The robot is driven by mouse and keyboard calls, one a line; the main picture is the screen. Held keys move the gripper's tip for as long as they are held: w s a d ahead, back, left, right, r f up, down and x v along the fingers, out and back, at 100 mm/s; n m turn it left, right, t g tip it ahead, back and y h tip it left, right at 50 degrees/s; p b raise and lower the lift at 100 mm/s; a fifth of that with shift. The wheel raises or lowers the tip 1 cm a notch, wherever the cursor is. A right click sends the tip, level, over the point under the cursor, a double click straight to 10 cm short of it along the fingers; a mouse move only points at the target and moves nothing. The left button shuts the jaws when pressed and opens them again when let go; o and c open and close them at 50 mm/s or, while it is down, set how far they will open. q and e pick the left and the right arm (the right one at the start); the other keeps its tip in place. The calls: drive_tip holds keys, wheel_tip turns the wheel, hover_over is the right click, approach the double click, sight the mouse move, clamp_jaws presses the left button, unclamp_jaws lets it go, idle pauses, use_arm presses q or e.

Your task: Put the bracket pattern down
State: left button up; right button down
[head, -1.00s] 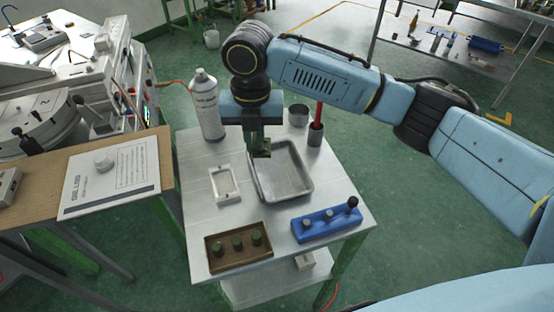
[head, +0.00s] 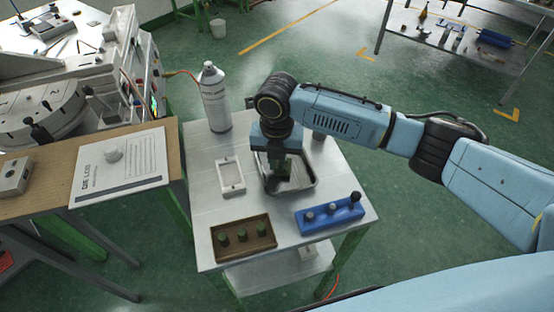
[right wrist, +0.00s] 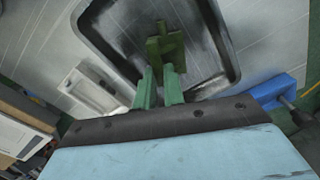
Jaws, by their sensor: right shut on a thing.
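The bracket pattern is a green piece that shows best in the right wrist view (right wrist: 165,46), held between the green fingers of my right gripper (right wrist: 159,88). In the head view my right gripper (head: 284,167) points down over the grey metal tray (head: 316,184). The fingers and the bracket pattern are low, within the tray's outline. I cannot tell whether the bracket pattern touches the tray floor. My wrist hides the back of the tray. My left gripper is not in view.
A white rectangular frame (head: 230,175) lies left of the tray. A brown tray with green plugs (head: 240,236) and a blue block with knobs (head: 329,215) are in front. A spray can (head: 215,98) stands behind left. A grey cup (head: 320,133) is partly hidden behind my arm.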

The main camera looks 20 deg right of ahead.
sight(277, 164)
drive_tip(key=shift+f, duration=0.15)
drive_tip(key=c, duration=1.5)
unclamp_jaws()
wheel_tip(277, 164, up, 12)
drive_tip(key=shift+r+p, duration=0.2)
drive_tip(key=shift+p, duration=0.1)
